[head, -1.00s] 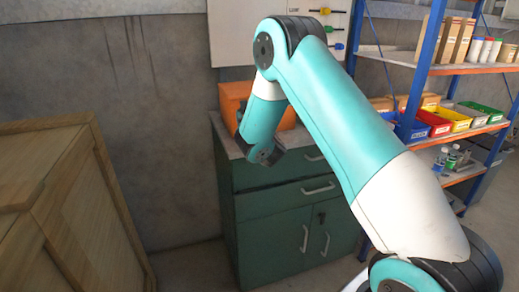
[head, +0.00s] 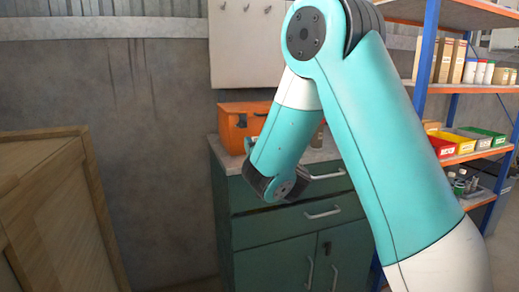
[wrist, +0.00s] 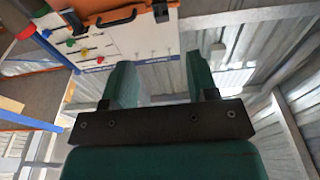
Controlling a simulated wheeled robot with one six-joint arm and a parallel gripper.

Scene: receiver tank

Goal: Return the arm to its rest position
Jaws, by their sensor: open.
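My teal and white arm (head: 380,150) rises on the right of the head view and bends at a raised elbow joint (head: 306,32). Its forearm (head: 285,135) hangs down to a dark wrist joint (head: 285,187) in front of the green cabinet. The fingers cannot be made out in the head view. In the wrist view my gripper (wrist: 160,82) shows two green fingers, well apart, with nothing between them.
An orange toolbox (head: 240,122) stands on the green cabinet (head: 290,228), behind the forearm. A wooden crate (head: 50,210) is at left. A shelf with blue posts (head: 426,55), bins and boxes is at right. A pegboard (wrist: 125,40) shows in the wrist view.

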